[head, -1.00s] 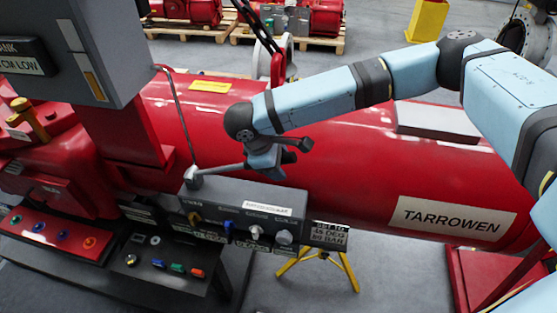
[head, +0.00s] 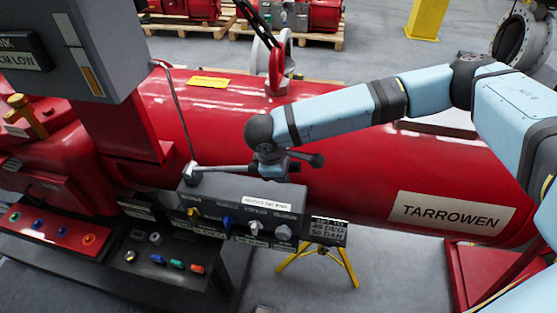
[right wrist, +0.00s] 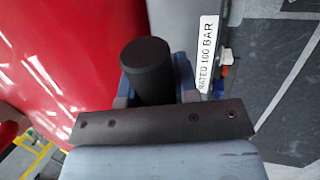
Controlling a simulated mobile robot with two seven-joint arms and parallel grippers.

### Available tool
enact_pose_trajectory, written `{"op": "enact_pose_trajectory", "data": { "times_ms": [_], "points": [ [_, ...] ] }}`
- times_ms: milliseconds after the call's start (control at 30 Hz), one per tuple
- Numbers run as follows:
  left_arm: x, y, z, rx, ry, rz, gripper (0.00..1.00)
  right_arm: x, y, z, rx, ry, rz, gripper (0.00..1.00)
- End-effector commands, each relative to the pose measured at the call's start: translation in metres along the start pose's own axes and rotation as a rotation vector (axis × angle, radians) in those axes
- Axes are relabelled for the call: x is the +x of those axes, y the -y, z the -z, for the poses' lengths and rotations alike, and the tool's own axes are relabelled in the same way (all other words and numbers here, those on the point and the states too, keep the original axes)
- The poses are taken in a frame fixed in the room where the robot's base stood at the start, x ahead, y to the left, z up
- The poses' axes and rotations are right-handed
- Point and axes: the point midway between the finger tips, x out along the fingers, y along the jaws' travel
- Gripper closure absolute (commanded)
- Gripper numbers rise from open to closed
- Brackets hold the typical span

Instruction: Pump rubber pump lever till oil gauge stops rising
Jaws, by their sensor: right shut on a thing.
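The pump lever is a grey metal rod (head: 225,168) running right from a pivot on the grey pump box (head: 225,196) to a black rubber end (head: 316,160). It lies nearly level in the head view. My right gripper (head: 272,166) is shut on the lever near its rubber end. In the right wrist view the black rubber grip (right wrist: 146,66) stands between my blue fingers (right wrist: 154,88). The oil gauge (head: 91,80) is a narrow strip with an orange-yellow fill on the grey cabinet at upper left. My left gripper is out of view.
A large red tank (head: 370,160) lies behind the pump box. Coloured knobs line the box front, with a small sign (head: 328,232) beside it.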

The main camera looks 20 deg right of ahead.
Motion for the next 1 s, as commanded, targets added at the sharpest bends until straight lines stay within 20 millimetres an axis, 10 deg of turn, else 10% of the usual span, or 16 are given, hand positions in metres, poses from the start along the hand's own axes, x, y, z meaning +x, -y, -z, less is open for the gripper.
{"op": "enact_pose_trajectory", "data": {
  "times_ms": [233,667,700,800,1000],
  "points": [
    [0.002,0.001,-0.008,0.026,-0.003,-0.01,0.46,0.046,0.014,0.003,0.043,-0.157,0.003,1.0],
    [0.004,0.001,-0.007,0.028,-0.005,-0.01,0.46,0.053,0.015,0.005,0.054,-0.2,-0.003,1.0],
    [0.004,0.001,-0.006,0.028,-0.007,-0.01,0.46,0.053,0.015,0.005,0.054,-0.2,-0.003,0.69],
    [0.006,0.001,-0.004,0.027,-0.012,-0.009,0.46,0.053,0.015,0.005,0.054,-0.2,-0.003,0.46],
    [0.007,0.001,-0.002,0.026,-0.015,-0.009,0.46,0.052,0.014,0.005,0.054,-0.2,-0.003,0.46]
  ]
}}
